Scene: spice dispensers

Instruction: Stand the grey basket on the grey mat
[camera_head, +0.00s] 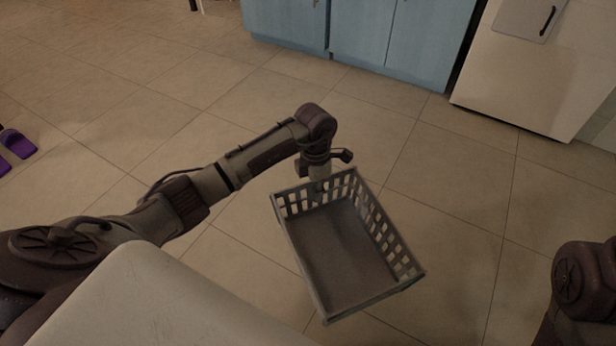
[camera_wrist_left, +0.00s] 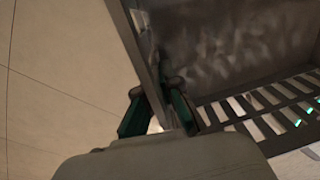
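The grey basket (camera_head: 345,262) is in the lower middle of the head view, empty, with slatted sides and its open top facing up. The basket seems to hang above the tiled floor. My right gripper is out of view; only part of the right arm shows. I see no grey mat in either view.
Blue cabinets (camera_head: 362,32) stand at the back, with a white appliance (camera_head: 535,70) to their right. A purple object (camera_head: 17,144) lies at the far left edge. The tiled floor (camera_head: 450,200) around the basket is clear. A pale surface (camera_head: 160,300) fills the bottom left.

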